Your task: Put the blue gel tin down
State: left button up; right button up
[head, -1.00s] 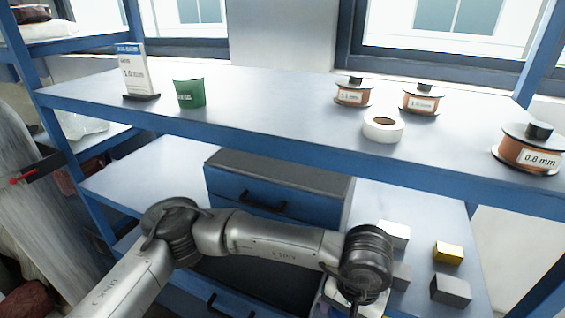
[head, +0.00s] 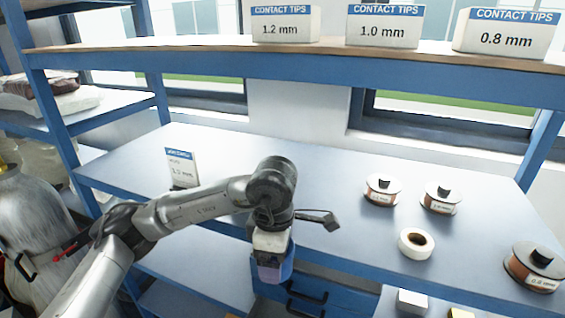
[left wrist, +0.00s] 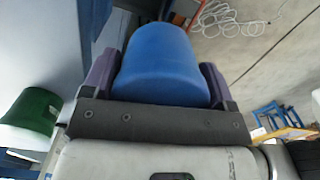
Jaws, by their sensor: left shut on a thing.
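The blue gel tin (left wrist: 160,62) is held between the two purple fingers of my left gripper (left wrist: 158,75) in the left wrist view. In the head view my left gripper (head: 270,272) points down in front of the middle shelf's front edge, and little of the tin shows there. A green tin (left wrist: 34,112) stands at the left of the left wrist view, apart from the gripper. In the head view my arm hides its place on the shelf. My right gripper is not in view.
The middle shelf (head: 335,190) carries a sign (head: 181,168), a white tape roll (head: 416,243) and copper wire spools (head: 382,189). Its centre is mostly clear. Contact tip boxes (head: 284,24) stand on the shelf above. Blue drawers (head: 335,298) sit below.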

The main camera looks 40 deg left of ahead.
pick_arm(q)
jog(key=a+r+n, duration=0.1)
jog(key=a+r+p, duration=0.1)
jog(key=shift+s+r+n, duration=0.3)
jog(key=shift+s+n, duration=0.05)
jog(key=shift+n, duration=0.05)
jog(key=shift+w+a+r+n+p, duration=0.35)
jog(key=shift+w+a+p, duration=0.25)
jog(key=shift+w+a, duration=0.1)
jog(key=w+a+p, duration=0.1)
jog(key=w, duration=0.3)
jog(key=w+a+p, duration=0.2)
jog(key=w, duration=0.3)
jog(key=w+a+p, duration=0.2)
jog(key=w, duration=0.3)
jog(key=shift+w+a, duration=0.15)
jog(key=shift+w, duration=0.05)
jog(key=shift+w+a+f+p, duration=0.15)
jog(key=shift+w+f+p, duration=0.1)
jog(key=shift+w+p, duration=0.1)
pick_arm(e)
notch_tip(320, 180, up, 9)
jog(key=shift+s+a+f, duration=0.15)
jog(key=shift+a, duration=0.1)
